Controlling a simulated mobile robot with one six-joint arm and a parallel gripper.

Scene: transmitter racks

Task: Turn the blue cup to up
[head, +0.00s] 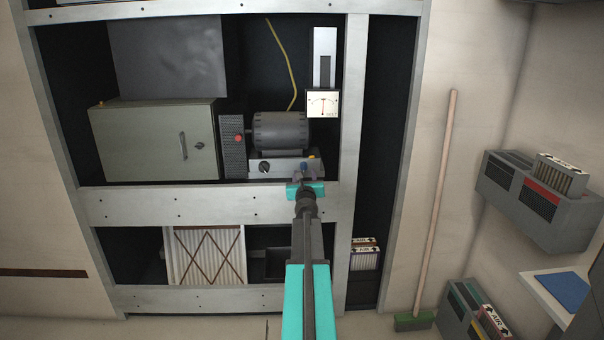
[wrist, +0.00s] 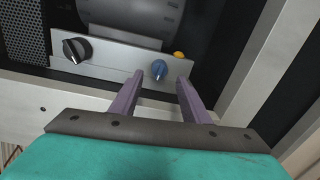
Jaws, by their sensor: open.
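The blue cup shows as a small blue knob (wrist: 159,69) on the front of a light grey panel. It has a rounded top and a narrower lower end pointing down and slightly left. It also shows in the head view (head: 304,166), small and partly hidden by my gripper. My gripper (wrist: 160,77) is open, with its two purple fingers pointing at the panel. In the wrist view the knob appears between the fingertips, with a gap on both sides; I cannot tell the depth left between them. In the head view my gripper (head: 306,180) is just below the panel.
A black knob (wrist: 76,50) is left on the same panel (wrist: 115,62). A yellow button (wrist: 179,54) is just right of the blue knob. A grey motor (head: 280,132) sits above. A rack crossbar (head: 190,203) runs below, an upright post (head: 350,130) stands right.

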